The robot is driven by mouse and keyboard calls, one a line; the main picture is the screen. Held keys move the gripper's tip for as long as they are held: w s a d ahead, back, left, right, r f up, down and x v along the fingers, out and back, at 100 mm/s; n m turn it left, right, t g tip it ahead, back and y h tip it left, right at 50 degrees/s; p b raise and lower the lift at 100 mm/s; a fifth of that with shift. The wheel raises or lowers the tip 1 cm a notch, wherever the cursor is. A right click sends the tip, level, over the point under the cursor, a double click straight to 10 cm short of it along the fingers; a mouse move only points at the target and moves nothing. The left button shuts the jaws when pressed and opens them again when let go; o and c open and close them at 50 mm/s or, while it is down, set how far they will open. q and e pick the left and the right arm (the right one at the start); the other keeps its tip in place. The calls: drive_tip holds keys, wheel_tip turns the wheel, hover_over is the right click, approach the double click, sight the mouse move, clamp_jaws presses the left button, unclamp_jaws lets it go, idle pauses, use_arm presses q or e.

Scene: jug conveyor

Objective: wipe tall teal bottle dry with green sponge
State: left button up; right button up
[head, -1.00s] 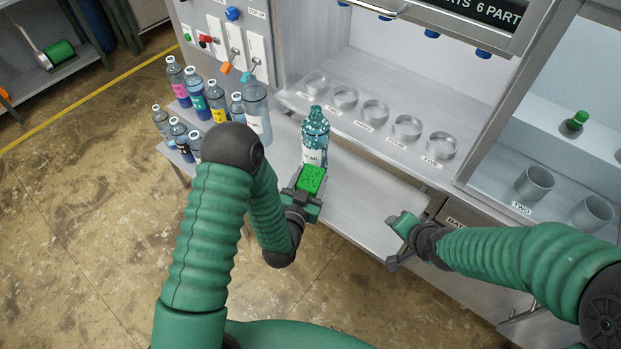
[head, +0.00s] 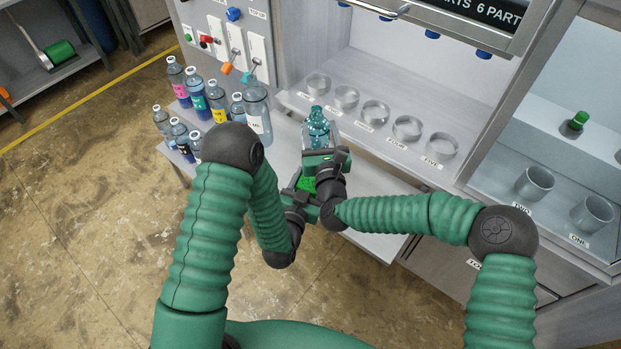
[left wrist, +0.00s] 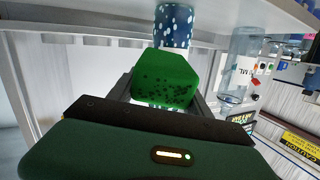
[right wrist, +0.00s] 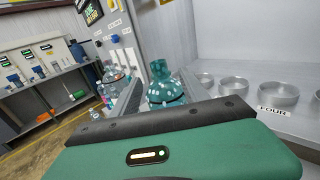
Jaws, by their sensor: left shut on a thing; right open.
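The tall teal bottle (head: 318,125) stands upright on the metal shelf, its surface covered with pale drops. It also shows in the left wrist view (left wrist: 174,28) and the right wrist view (right wrist: 163,88). My left gripper (head: 300,188) is shut on the green sponge (head: 306,183), low in front of the bottle. In the left wrist view the sponge (left wrist: 165,78) overlaps the bottle; I cannot tell if they touch. My right gripper (head: 321,155) is open, with its fingers on either side of the bottle in the right wrist view. The bottle's lower part is hidden in the head view.
A large clear jug (head: 257,108) and several small coloured-label bottles (head: 196,95) stand left of the bottle. A row of clear round holders (head: 375,112) lines the ledge behind. A control panel with levers (head: 230,40) stands behind left. The shelf's right part is bare.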

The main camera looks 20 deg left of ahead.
sight(315, 107)
drive_tip(key=x, duration=0.9)
drive_tip(key=shift+w+a+f, duration=0.1)
drive_tip(key=shift+w+a, duration=0.1)
drive_tip(key=shift+w, duration=0.1)
drive_tip(key=shift+c, duration=0.2)
clamp_jaws()
use_arm(q)
drive_tip(key=shift+w+a, duration=0.2)
drive_tip(key=shift+w, duration=0.35)
drive_tip(key=shift+w+a, duration=0.2)
drive_tip(key=shift+w, duration=0.35)
idle(0.4)
